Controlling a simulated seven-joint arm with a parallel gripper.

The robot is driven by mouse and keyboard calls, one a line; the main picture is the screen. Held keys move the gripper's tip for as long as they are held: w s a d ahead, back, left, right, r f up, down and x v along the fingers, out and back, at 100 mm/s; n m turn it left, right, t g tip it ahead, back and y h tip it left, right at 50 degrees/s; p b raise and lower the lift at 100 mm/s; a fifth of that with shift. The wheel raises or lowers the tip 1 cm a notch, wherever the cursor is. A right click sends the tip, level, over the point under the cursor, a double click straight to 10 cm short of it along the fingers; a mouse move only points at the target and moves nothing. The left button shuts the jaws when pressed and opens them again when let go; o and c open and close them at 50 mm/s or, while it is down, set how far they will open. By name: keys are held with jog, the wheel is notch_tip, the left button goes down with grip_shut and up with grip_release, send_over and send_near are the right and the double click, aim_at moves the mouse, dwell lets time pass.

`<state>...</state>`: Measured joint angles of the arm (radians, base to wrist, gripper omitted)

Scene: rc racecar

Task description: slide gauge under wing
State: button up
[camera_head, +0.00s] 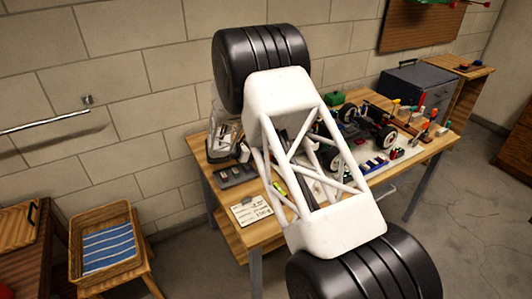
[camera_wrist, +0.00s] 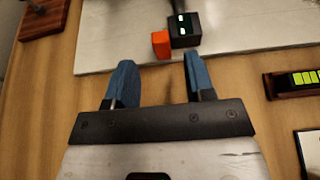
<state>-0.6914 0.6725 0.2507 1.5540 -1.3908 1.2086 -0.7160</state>
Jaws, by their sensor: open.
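In the wrist view my gripper (camera_wrist: 158,82) is open and empty, its two blue fingers apart above the wooden table top. Just beyond the fingertips, an orange block (camera_wrist: 161,44) sits beside a black block with pale green marks (camera_wrist: 184,32), at the edge of a pale board (camera_wrist: 105,57). I cannot tell whether either is the gauge. In the head view the RC car (camera_head: 350,132) stands on the workbench, partly hidden behind my white arm. I cannot make out its wing. My gripper is hidden in the head view.
The workbench (camera_head: 262,236) carries a grey tray (camera_head: 236,176), a written card (camera_head: 252,211) and several small tools at the right. In the wrist view, a dark holder with yellow-green cells (camera_wrist: 296,82) lies to the right. Bare wood lies around the fingers.

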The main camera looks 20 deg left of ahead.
jog(key=shift+x, duration=2.65)
grip_shut()
